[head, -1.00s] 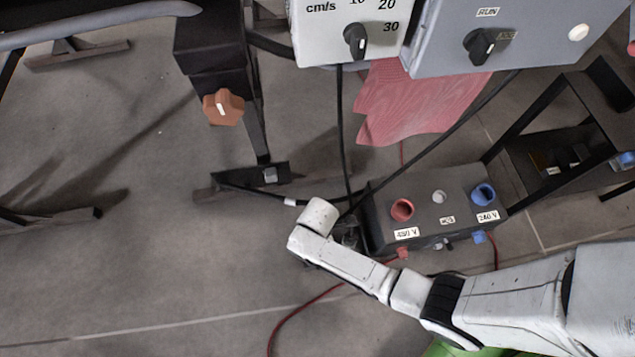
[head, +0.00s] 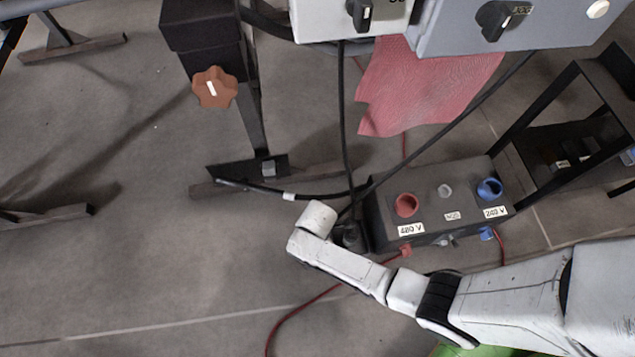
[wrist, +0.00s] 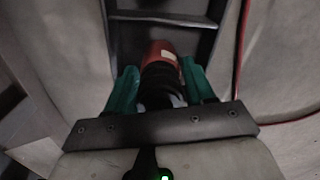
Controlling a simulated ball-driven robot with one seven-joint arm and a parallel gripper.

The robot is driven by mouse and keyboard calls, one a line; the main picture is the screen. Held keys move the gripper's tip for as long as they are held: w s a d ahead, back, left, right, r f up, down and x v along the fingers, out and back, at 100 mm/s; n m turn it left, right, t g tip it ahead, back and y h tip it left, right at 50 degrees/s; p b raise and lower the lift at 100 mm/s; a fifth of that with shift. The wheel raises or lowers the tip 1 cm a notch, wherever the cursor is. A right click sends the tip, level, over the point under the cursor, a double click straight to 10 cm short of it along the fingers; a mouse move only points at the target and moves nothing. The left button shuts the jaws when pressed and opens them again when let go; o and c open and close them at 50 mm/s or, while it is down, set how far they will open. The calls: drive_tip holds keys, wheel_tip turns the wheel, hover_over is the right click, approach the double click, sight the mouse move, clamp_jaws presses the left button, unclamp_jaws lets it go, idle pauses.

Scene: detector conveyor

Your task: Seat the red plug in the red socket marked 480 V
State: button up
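The red socket (head: 406,205), marked 480 V on a white label (head: 411,229), faces up on the left of a dark socket box (head: 455,208). Its mouth shows empty. In the wrist view the green fingers of my gripper (wrist: 160,85) press on both sides of a plug (wrist: 160,72) with a black ribbed body and a red front end. The plug points away from the wrist. In the head view my arm's white wrist is left of and below the box; the fingers and plug cannot be made out there.
A blue socket (head: 489,188) marked 240 V is on the box's right. Black cables (head: 345,130) hang near its left side. A red cable (head: 300,312) lies on the floor. A red cloth (head: 420,88) and grey control box (head: 510,28) are behind.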

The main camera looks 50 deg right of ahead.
drive_tip(key=c, duration=0.8)
